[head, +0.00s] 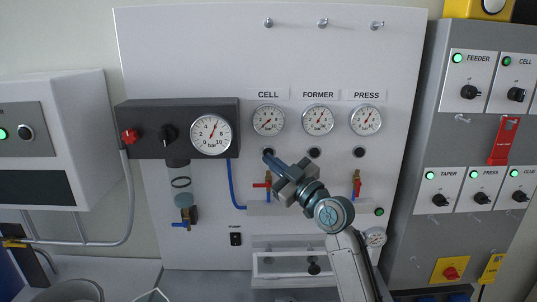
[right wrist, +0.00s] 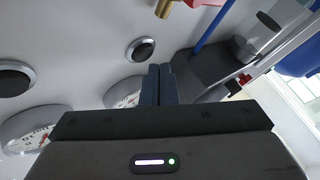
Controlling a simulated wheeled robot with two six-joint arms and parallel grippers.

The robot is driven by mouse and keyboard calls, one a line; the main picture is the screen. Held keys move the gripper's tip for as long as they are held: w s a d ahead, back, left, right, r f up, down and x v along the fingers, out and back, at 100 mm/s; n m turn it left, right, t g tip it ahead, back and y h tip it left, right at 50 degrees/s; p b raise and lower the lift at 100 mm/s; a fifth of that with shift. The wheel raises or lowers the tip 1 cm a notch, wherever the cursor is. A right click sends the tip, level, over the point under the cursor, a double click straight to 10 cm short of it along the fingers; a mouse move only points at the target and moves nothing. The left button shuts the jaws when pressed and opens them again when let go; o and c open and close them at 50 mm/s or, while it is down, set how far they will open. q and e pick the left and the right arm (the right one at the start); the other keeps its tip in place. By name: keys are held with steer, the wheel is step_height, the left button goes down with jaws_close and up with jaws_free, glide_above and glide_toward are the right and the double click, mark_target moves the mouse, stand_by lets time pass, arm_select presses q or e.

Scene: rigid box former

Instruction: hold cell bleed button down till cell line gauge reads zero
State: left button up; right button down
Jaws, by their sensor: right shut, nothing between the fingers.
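The cell line gauge (head: 268,120) is on the white panel under the CELL label; its needle is too small to read surely. Below it is the round dark cell bleed button (head: 268,152), partly covered by my right gripper in the head view. The button also shows in the right wrist view (right wrist: 145,48), with a pale ring around it. My right gripper (head: 272,158) is shut and empty. Its fingertips (right wrist: 160,68) are close to the button, beside it in the wrist view; I cannot see contact. My left gripper is not in view.
The FORMER gauge (head: 318,120) and PRESS gauge (head: 365,120) are to the right, with dark buttons below. A red-handled valve (head: 262,185) is just below my gripper. The black regulator block (head: 145,130) juts out at left. The switch cabinet (head: 430,140) stands at right.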

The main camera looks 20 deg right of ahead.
steer(key=shift+s+a+p, duration=0.15)
steer(key=shift+s+a, duration=0.1)
steer(key=shift+s, duration=0.55)
steer(key=shift+s+a+p, duration=0.2)
steer(key=shift+s, duration=0.65)
steer(key=shift+s+a+p, duration=0.15)
steer(key=shift+s+a, duration=0.1)
steer(key=shift+s, duration=0.55)
steer(key=shift+f, duration=0.1)
